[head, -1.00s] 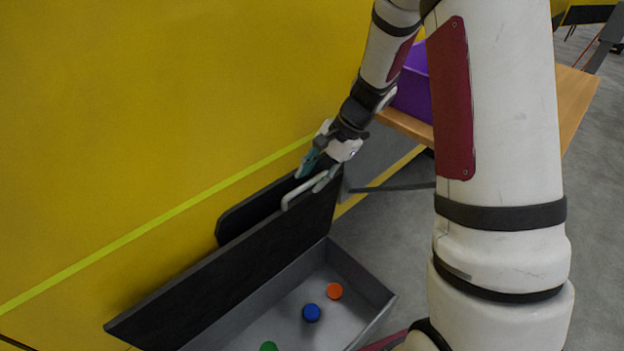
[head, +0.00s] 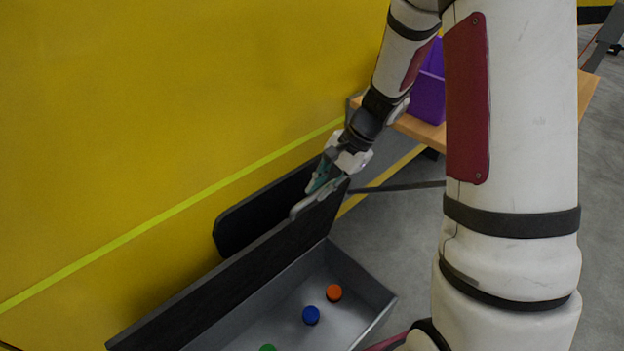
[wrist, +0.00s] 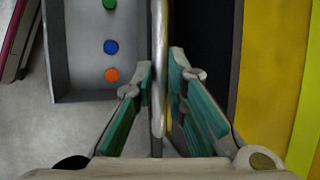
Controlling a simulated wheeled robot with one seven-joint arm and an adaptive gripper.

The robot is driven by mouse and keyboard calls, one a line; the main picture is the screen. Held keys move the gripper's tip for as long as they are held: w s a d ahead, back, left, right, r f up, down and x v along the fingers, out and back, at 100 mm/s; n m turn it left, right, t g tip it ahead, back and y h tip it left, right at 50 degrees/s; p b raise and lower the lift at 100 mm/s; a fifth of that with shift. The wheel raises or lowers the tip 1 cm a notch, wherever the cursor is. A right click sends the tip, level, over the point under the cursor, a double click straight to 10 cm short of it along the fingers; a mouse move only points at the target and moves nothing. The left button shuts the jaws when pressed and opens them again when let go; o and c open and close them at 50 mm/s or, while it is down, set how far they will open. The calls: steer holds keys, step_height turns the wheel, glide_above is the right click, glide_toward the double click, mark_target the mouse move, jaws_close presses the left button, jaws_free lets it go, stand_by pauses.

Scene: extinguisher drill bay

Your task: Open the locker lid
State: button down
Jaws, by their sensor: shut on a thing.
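The locker is a grey open box with a black lid (head: 240,277) raised on its wall side. The lid stands close to upright, and the box interior (head: 275,318) shows. A pale bar handle (head: 318,198) runs along the lid's face near its far end. My gripper (head: 324,180) is at the lid's upper edge by the handle. In the wrist view my gripper's green-padded fingers (wrist: 165,85) lie on both sides of the handle (wrist: 158,60) and the lid, seen edge-on. The exact contact at the fingertips is hard to make out.
Inside the box lie an orange disc (head: 334,292), a blue disc (head: 311,315) and a green disc (head: 268,348). A yellow wall (head: 150,120) stands behind the lid. A wooden table (head: 420,130) with a purple bin (head: 428,95) is beyond. Grey floor (head: 400,240) is clear right of the box.

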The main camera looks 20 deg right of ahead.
steer(key=s, duration=0.1)
steer(key=s+d+f, duration=0.1)
steer(key=s, duration=0.1)
steer(key=shift+d+b, duration=0.15)
steer(key=shift+b, duration=0.2)
steer(key=c, duration=1.6)
jaws_free()
steer(key=v, duration=1.2)
steer(key=shift+w, duration=0.1)
